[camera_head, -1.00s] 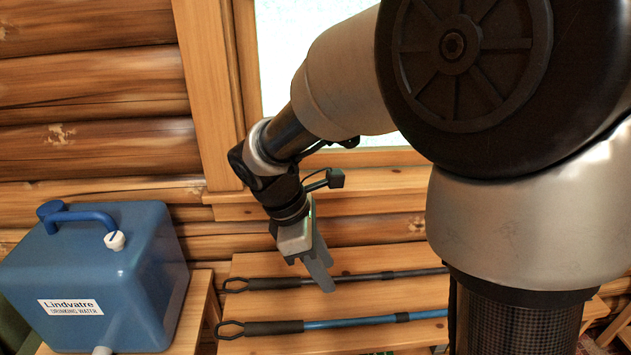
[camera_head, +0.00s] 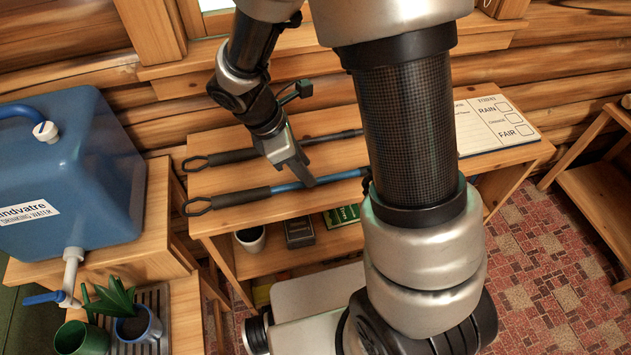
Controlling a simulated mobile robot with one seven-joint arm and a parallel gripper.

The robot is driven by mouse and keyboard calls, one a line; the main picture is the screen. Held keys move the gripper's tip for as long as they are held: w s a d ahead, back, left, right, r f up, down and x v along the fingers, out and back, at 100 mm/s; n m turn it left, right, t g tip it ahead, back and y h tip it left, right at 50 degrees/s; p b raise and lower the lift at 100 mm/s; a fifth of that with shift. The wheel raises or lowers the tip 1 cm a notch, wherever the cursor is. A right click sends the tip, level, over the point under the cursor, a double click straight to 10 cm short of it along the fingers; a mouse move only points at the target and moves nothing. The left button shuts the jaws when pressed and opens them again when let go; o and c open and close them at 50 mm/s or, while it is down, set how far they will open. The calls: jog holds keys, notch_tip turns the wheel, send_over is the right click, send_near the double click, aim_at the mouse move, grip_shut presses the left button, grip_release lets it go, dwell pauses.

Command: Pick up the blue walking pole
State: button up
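The blue walking pole (camera_head: 287,187) lies on the wooden bench, with a dark grip and a wrist loop at its left end. Its right part passes behind my arm column. A grey walking pole (camera_head: 333,137) lies behind it, roughly parallel, with a similar dark grip. My gripper (camera_head: 303,178) points down over the bench, and its fingertips overlap the blue shaft in the picture, just right of the grip. I cannot tell whether they touch it. The fingers show nearly edge-on, so their opening is unclear.
A blue water container (camera_head: 70,170) stands on a wooden stand at left, with a blue mug (camera_head: 138,326) and a green mug (camera_head: 82,340) below. A white board (camera_head: 498,122) lies on the bench's right end. A lower shelf holds a white cup (camera_head: 250,238).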

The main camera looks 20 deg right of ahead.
aim_at(327, 179)
jog(key=b+x, duration=0.1)
jog(key=x, duration=0.3)
jog(key=shift+s, duration=0.1)
grip_shut()
jog(key=shift+r, duration=0.15)
